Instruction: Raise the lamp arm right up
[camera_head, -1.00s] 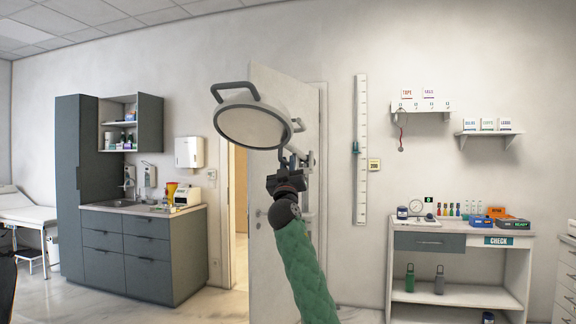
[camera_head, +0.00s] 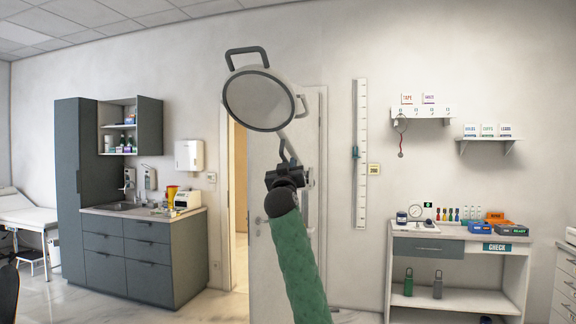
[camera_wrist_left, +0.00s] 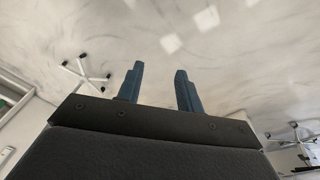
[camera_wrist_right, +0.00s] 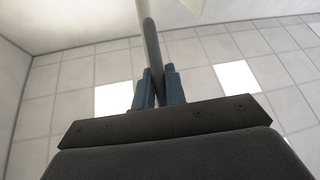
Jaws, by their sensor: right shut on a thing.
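The lamp head (camera_head: 259,100) is a round grey-rimmed disc, tilted, with a dark handle (camera_head: 246,54) on top and a smaller one at its right side. A thin lamp arm (camera_head: 285,148) runs from the head down to my right gripper (camera_head: 287,168). In the right wrist view, my right gripper (camera_wrist_right: 159,88) is shut on a dark bar (camera_wrist_right: 152,45) that passes up between its fingers. The rest of the lamp arm is hidden behind my right gripper and forearm. In the left wrist view, my left gripper (camera_wrist_left: 158,82) is open and empty, pointing at the floor.
A door (camera_head: 262,190) stands behind the lamp. A grey cabinet (camera_head: 143,250) with a sink is at the left. A white height scale (camera_head: 361,120) hangs on the wall. A bench (camera_head: 440,262) with bottles and boxes is at the right. The wall above the lamp is clear.

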